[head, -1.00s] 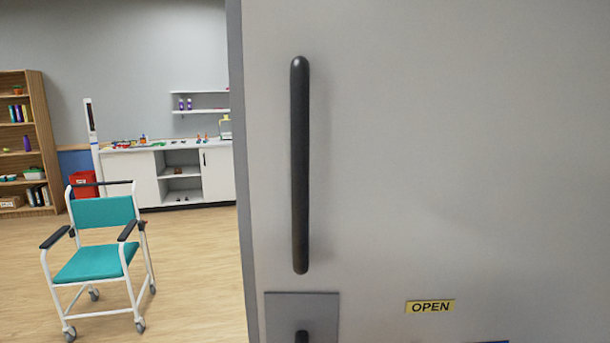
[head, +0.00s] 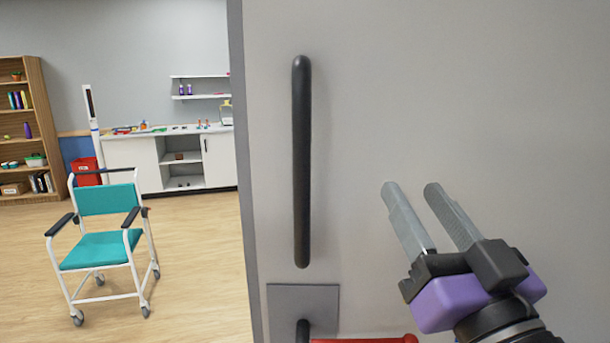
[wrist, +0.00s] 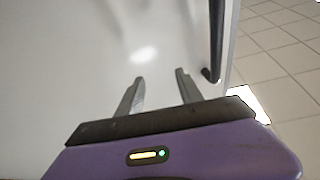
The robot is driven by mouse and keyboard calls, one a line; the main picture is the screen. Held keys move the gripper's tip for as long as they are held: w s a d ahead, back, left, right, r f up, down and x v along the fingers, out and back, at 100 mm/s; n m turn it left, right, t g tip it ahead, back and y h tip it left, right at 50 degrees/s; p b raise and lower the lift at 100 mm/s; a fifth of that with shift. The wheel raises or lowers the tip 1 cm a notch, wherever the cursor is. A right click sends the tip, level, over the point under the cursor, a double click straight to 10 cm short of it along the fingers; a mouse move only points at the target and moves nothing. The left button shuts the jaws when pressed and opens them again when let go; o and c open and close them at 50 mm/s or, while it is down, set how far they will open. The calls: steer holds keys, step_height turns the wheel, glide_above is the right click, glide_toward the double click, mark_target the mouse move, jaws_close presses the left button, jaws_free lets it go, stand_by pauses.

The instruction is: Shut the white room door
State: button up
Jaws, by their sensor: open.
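The white room door (head: 430,90) fills the right of the head view, its free edge upright left of centre. A long black vertical handle (head: 301,160) is fixed near that edge. Below it is a grey plate (head: 318,300) with a black lever (head: 302,330) at the bottom of the picture. My gripper (head: 410,188) is open and empty, in front of the door panel to the right of the handle. In the wrist view the gripper (wrist: 158,82) faces the door (wrist: 70,70), with the handle's end (wrist: 212,73) to its right. I cannot tell whether the fingertips touch the door.
A teal wheeled chair (head: 103,248) stands on the wood floor left of the door. Behind it are a red bin (head: 85,170), a white counter (head: 135,162) and a bookshelf (head: 36,130). Floor between chair and door edge is clear. Pale tiles (wrist: 280,65) show in the wrist view.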

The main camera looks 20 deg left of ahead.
steer(key=s+a+r+n+g+y, duration=0.1)
steer(key=a+r+n+g+y, duration=0.2)
steer(key=a+r, duration=0.3)
steer(key=n+g, duration=0.3)
steer(key=g, duration=0.2)
glide_toward(307, 180)
steer(key=x, duration=0.4)
steer(key=p+x, duration=0.2)
steer(key=x, duration=0.5)
steer(key=shift+c, duration=0.4)
jaws_close()
